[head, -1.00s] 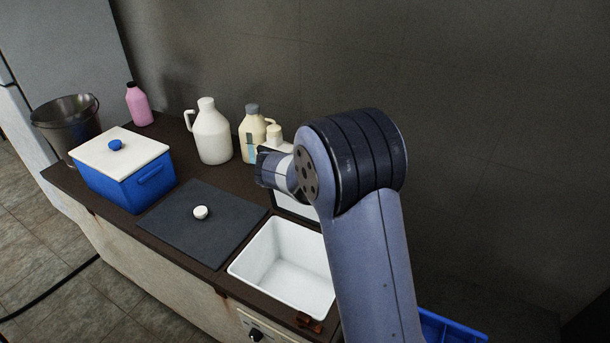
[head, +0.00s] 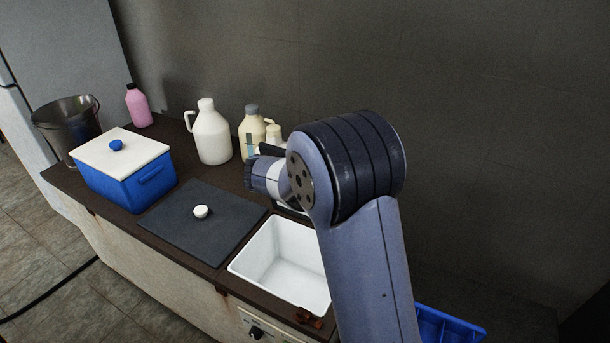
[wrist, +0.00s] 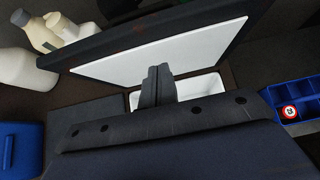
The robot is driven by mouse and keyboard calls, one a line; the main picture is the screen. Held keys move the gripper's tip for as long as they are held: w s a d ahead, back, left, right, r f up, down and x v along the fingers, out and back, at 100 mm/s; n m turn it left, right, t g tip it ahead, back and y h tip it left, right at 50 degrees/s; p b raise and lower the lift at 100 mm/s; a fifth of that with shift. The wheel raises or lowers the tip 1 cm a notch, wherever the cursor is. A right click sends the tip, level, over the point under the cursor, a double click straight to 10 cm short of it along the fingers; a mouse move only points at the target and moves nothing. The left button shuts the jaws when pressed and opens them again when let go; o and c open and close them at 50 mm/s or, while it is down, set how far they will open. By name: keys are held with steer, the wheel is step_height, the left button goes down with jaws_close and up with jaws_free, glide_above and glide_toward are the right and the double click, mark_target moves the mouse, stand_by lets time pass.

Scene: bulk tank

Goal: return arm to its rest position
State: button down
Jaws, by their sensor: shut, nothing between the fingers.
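My gripper (wrist: 157,87) shows in the wrist view with its two fingers together, shut and empty. It is over the area of the white basin (wrist: 205,85) and the raised lid with a white inner face (wrist: 165,50). In the head view my arm bends at the elbow on the right, and its wrist end points left; the fingers are hidden there. The white basin (head: 283,265) is open and looks empty. The lid behind it is mostly hidden by my arm.
A dark mat (head: 205,225) with a small white cap (head: 201,211) lies left of the basin. A blue cooler (head: 125,185), steel bucket (head: 68,122), pink bottle (head: 139,107) and white jug (head: 210,135) stand beyond. A blue divided bin (head: 450,330) is at right.

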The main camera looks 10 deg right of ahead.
step_height(320, 180, up, 8)
steer(key=s+a, duration=0.2)
steer(key=shift+r, duration=0.2)
steer(key=shift+s+d+f, duration=0.1)
steer(key=s+f+x, duration=0.1)
steer(key=x, duration=1)
steer(key=shift+a+f+p, duration=0.35)
steer(key=shift+f+p, duration=0.05)
steer(key=shift+f, duration=0.1)
steer(key=shift+a, duration=0.1)
